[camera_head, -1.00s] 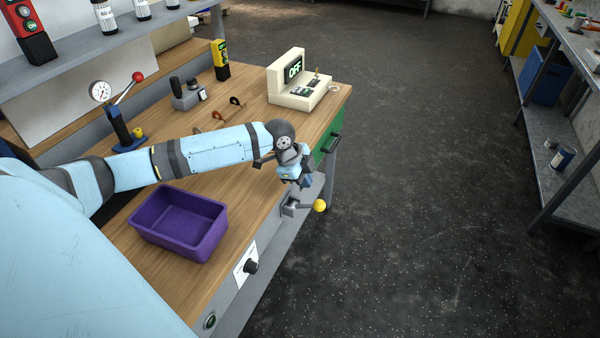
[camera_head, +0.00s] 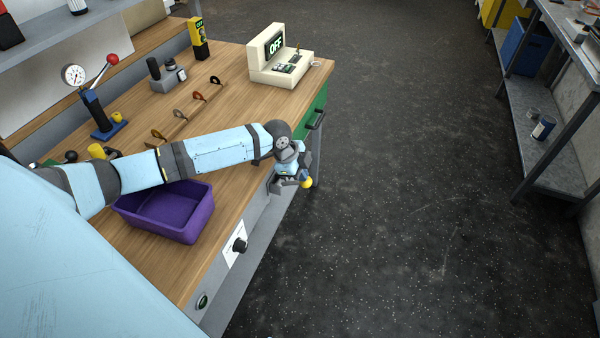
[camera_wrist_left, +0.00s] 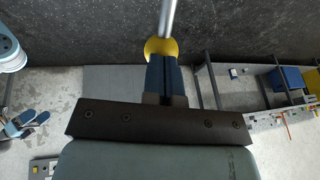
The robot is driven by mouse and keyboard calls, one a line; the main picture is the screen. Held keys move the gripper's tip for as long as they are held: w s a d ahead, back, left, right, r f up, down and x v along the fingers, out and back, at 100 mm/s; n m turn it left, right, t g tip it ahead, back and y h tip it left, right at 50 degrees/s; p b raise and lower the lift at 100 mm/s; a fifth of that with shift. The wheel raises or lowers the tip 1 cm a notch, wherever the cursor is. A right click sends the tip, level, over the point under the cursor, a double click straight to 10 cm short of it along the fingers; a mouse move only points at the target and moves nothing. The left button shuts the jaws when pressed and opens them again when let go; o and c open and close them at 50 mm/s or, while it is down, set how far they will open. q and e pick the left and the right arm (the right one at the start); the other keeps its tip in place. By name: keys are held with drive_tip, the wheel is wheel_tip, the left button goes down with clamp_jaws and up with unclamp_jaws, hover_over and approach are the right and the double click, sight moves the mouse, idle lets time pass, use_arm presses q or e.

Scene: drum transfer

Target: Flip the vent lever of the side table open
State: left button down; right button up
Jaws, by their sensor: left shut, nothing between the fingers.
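The vent lever, with a yellow ball knob (camera_head: 307,182), sticks out from the front face of the wooden-topped side table (camera_head: 240,110). My left gripper (camera_head: 301,178) is shut and empty, beside the knob in the head view. In the left wrist view its blue fingers (camera_wrist_left: 167,75) are together, with the yellow knob (camera_wrist_left: 160,47) right at their tips and partly hidden by them. A metal rod (camera_wrist_left: 169,16) runs up from the knob. Whether they touch I cannot tell. What seems to be my right gripper (camera_wrist_left: 25,122) shows small at the left edge of that view.
A purple bin (camera_head: 168,212) stands on the table beneath my left arm. A black knob (camera_head: 239,245) and a green button (camera_head: 202,301) are on the front face. A cream box reading OFF (camera_head: 280,60) is at the far end. The floor right of the table is clear.

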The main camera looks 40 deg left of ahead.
sight(310, 184)
use_arm(q)
drive_tip(key=shift+d+y+p, duration=0.25)
drive_tip(key=shift+y+p, duration=0.05)
drive_tip(key=shift+p, duration=0.1)
drive_tip(key=shift+w+d+f+y+p, duration=0.2)
drive_tip(key=shift+d+y+p, duration=0.3)
drive_tip(key=shift+p, duration=0.3)
drive_tip(key=f+y+p, duration=0.1)
drive_tip(key=d+f+g+y+p, duration=0.1)
drive_tip(key=shift+w+d+p, duration=0.15)
drive_tip(key=shift+d+p, duration=0.1)
drive_tip(key=shift+p, duration=0.15)
wheel_tip(310, 184, down, 9)
drive_tip(key=m+g+y+p, duration=0.1)
drive_tip(key=y, duration=0.6)
drive_tip(key=shift+d+r, duration=0.15)
drive_tip(key=shift+d, duration=0.3)
use_arm(e)
drive_tip(key=shift+n, duration=0.3)
drive_tip(key=r, duration=0.4)
drive_tip(key=shift+s+d+r, duration=0.15)
drive_tip(key=shift+d+r, duration=0.05)
drive_tip(key=shift+r, duration=0.1)
drive_tip(key=shift+d, duration=0.1)
